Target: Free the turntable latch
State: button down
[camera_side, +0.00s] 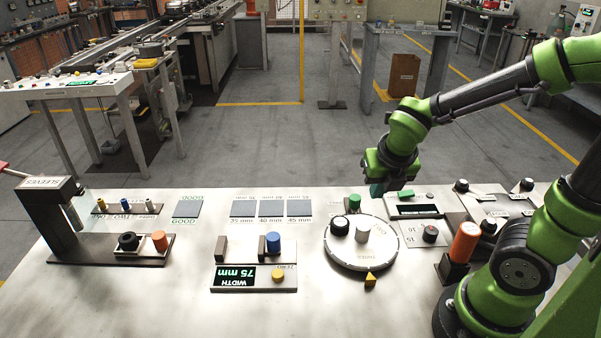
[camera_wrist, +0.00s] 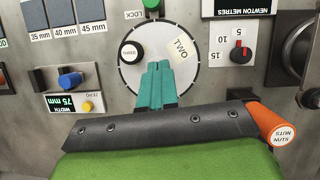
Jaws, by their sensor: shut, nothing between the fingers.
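The turntable (camera_side: 350,258) is a round white disc on the bench, and it also fills the middle of the wrist view (camera_wrist: 130,76).
A yellow pointer (camera_side: 370,281) sits at the disc's near edge. A dial panel (camera_side: 428,236) and a newton-metres display (camera_side: 414,211) lie to the right, near an orange nuts container (camera_side: 465,242). A width gauge (camera_side: 255,278) with a blue cylinder (camera_side: 273,243) stands left.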

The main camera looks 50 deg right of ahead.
jog(key=shift+n, duration=0.3)
jog(key=shift+f, duration=0.1)
send_near(356, 210)
jog(key=f, duration=0.1)
jog(key=s+a+f, duration=0.1)
jog(key=s+f, duration=0.1)
jog(key=f, duration=0.1)
jog(key=shift+a+f, duration=0.1)
jog(key=shift+a, duration=0.15)
jog(key=shift+w+d+r, duration=0.2)
jog(key=shift+w+d, duration=0.65)
jog(key=shift+w, duration=0.35)
jog(key=shift+w+d, duration=0.3)
jog(key=shift+w, duration=0.15)
